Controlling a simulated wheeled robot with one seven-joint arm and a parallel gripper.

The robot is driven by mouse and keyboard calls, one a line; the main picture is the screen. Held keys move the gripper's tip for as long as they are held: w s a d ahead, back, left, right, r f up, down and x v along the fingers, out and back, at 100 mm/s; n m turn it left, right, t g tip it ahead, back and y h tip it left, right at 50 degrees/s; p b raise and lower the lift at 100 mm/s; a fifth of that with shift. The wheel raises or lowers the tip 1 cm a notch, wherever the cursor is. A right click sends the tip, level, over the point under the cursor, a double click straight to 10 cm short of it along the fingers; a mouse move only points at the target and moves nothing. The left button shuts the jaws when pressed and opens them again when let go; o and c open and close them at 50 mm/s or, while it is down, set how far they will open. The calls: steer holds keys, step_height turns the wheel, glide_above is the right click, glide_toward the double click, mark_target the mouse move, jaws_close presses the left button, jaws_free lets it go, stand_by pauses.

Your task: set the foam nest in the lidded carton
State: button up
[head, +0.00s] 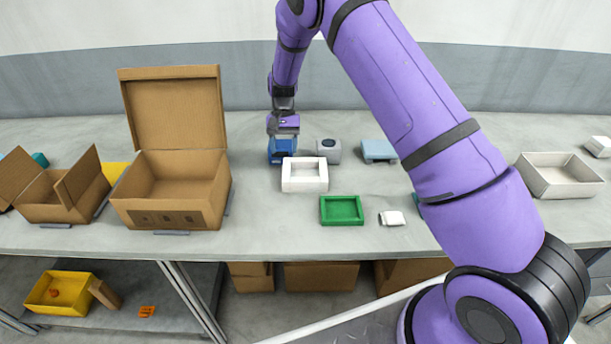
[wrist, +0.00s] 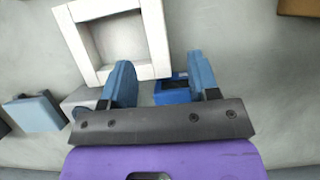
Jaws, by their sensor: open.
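The foam nest (head: 305,186), a white square frame with a shallow hollow, lies on the table near the middle. It also shows in the wrist view (wrist: 154,35), ahead of the fingers and to the left. The lidded carton (head: 150,204) is a large brown cardboard box at left, its lid (head: 175,112) standing up at the back and its inside appearing empty. My gripper (wrist: 160,75) is open with nothing between its fingers. In the head view my gripper (head: 283,133) is above and behind the nest, over a blue box; its fingertips are hard to make out.
The blue box (head: 277,157), a grey block (head: 328,150) and a light blue block (head: 378,150) stand behind the nest. A green tray (head: 341,210) and small white block (head: 392,218) lie in front. A flapped carton (head: 45,205) stands far left, a pale bin (head: 560,190) right.

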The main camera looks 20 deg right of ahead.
mark_target(286, 169)
steer(key=shift+x, duration=3.35)
steer(key=shift+d, duration=0.2)
jaws_close()
